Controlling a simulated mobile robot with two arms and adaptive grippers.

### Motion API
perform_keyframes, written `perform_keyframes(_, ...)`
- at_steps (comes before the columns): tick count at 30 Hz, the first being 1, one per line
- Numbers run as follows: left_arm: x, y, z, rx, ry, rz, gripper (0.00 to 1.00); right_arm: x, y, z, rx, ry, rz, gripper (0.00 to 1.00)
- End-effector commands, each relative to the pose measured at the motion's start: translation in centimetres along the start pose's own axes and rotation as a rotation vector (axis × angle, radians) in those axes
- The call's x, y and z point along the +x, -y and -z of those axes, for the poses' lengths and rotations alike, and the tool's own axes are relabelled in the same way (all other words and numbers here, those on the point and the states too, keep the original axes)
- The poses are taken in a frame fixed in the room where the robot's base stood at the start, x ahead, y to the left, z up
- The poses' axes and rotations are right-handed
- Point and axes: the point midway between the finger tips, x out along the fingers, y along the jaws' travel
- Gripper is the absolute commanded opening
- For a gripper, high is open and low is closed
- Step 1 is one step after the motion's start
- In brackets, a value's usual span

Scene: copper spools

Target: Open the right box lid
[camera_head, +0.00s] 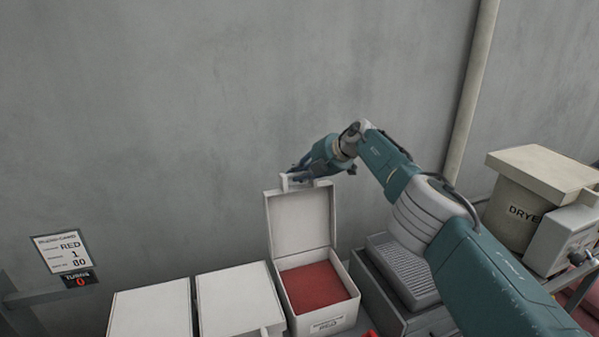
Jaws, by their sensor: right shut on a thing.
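The right box (323,318) is a white box with a label on its front and a red filling (317,287) inside. Its lid (301,222) stands upright at the back of the box, so the box is open. A small handle (284,183) sticks up at the lid's top edge. My right gripper (296,177) is at this top edge and shut on the lid's handle. The fingertips are small and partly hidden by the handle. My left gripper is not in view.
Two white boxes with closed lids, a middle one (238,298) and a left one (150,310), stand to the left. A grey ridged unit (405,275) is close on the right, with a dryer (520,205) beyond it. A sign (64,250) stands at far left. A grey wall is behind.

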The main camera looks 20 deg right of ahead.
Motion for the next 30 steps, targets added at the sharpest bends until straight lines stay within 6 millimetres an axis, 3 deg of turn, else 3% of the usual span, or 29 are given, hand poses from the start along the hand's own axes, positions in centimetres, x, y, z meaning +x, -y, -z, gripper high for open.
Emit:
perform_keyframes(4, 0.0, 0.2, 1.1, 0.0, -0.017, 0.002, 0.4, 0.2, 0.3, 0.1, -0.002, -0.002, 0.009, 0.0)
perform_keyframes(12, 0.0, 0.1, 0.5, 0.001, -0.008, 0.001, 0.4, 0.2, 0.4, 0.1, -0.002, -0.002, 0.009, 0.0)
perform_keyframes(13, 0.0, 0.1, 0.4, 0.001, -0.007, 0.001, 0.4, 0.2, 0.4, 0.1, -0.002, -0.003, 0.009, 0.21)
perform_keyframes(15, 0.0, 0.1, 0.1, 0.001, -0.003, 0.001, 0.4, 0.2, 0.4, 0.1, -0.002, -0.003, 0.009, 0.34)
perform_keyframes(16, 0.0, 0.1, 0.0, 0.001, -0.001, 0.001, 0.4, 0.2, 0.4, 0.1, -0.002, -0.003, 0.009, 0.36)
perform_keyframes(30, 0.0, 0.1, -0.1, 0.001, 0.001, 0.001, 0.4, -0.3, -0.1, -0.1, -0.002, -0.001, 0.002, 0.36)
